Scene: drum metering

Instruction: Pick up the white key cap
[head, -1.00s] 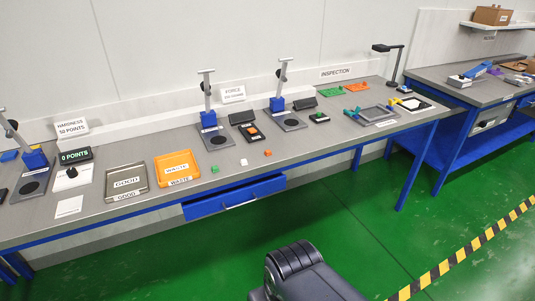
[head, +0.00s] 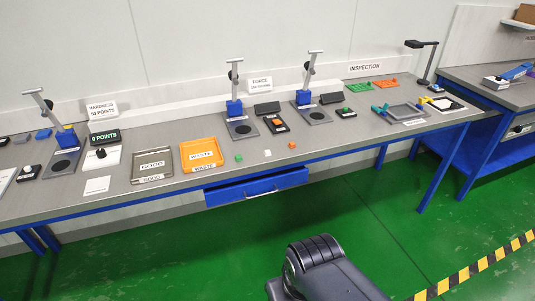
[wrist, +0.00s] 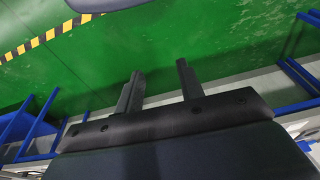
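The white key cap (head: 267,153) is a small white block on the grey bench top near its front edge, above the blue drawer in the head view. A green cap (head: 238,158) lies to its left and an orange cap (head: 292,145) to its right. My gripper (wrist: 158,82) shows in the wrist view with its two dark fingers apart and nothing between them. It points over the green floor, away from the caps. The white key cap is not visible in the wrist view.
The grey bench (head: 340,150) has an open blue drawer (head: 257,188) below its front edge. An orange waste tray (head: 202,155) and a grey good tray (head: 152,166) stand left of the caps. Press stands (head: 235,108) are behind. Green floor is clear before the bench.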

